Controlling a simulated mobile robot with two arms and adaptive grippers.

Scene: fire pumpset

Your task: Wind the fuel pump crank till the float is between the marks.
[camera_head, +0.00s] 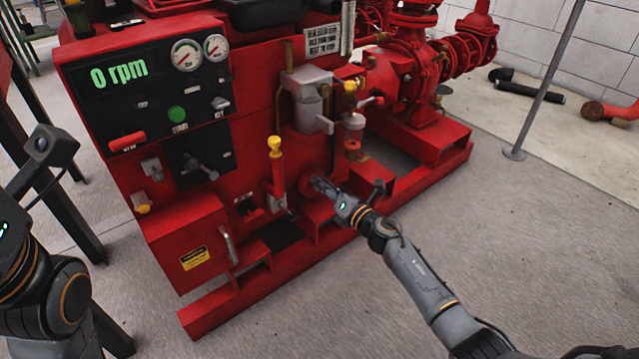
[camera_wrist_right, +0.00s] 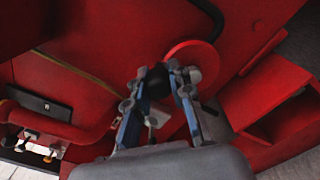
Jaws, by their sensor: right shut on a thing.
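My right gripper (camera_head: 316,185) reaches the lower front of the red pumpset (camera_head: 235,165). In the right wrist view its two fingers (camera_wrist_right: 157,74) are closed around a black crank knob (camera_wrist_right: 157,84), in front of a round red disc (camera_wrist_right: 198,58). In the head view the gripper mostly hides the crank. A red upright tube with a yellow cap (camera_head: 276,150) stands just left of the gripper. I cannot make out the float or its marks.
The control panel (camera_head: 150,85) reads 0 rpm. A red box with a yellow label (camera_head: 190,245) and the red base rail (camera_head: 225,305) jut out left of my right gripper. A thin grey post (camera_head: 545,85) stands at right. The floor (camera_head: 530,240) right of my arm is clear.

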